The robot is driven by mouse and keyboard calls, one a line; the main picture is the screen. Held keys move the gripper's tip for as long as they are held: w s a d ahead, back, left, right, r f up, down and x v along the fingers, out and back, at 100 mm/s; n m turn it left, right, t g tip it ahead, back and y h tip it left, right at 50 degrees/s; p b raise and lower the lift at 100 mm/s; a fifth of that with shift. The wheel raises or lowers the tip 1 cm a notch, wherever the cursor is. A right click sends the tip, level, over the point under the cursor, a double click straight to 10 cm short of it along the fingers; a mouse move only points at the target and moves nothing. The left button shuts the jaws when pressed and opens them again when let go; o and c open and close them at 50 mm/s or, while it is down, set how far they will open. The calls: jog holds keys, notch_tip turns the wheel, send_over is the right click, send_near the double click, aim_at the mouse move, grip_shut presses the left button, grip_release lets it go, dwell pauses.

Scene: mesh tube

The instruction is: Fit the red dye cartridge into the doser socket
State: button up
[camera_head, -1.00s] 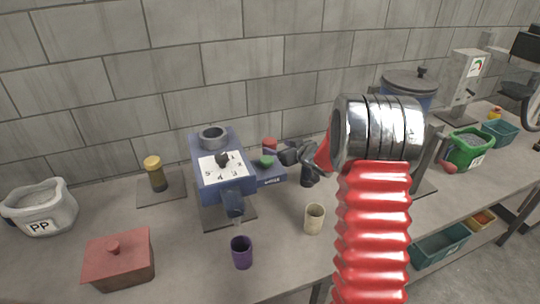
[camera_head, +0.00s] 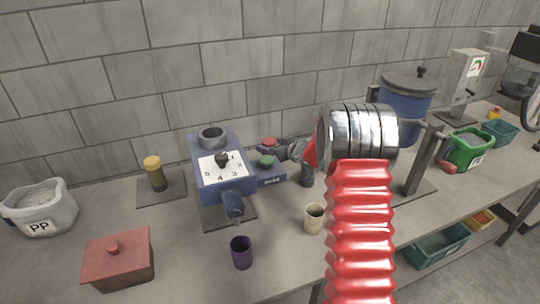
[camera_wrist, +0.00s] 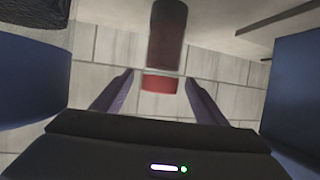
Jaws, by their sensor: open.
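The blue doser (camera_head: 222,180), with a white dial face, stands on the bench with its round grey socket (camera_head: 212,136) on top. My gripper (camera_head: 286,151) is right of it, near its button box, partly hidden by my arm. In the wrist view, my gripper (camera_wrist: 159,78) is open. A dark cylinder with a red end, the red dye cartridge (camera_wrist: 165,45), shows between or just beyond the fingers; whether they touch it I cannot tell. A dark upright cylinder (camera_head: 307,177) below my wrist in the head view may be this cartridge, its top hidden.
A purple cup (camera_head: 242,254) and a cream cup (camera_head: 314,220) stand in front. A yellow-capped cylinder (camera_head: 155,172) and a red lidded box (camera_head: 118,262) are left. A blue pot (camera_head: 404,105) stands right, behind my arm. The button box (camera_head: 270,172) adjoins the doser.

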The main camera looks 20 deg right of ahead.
jog(key=shift+c, duration=0.2)
jog(key=c, duration=1.5)
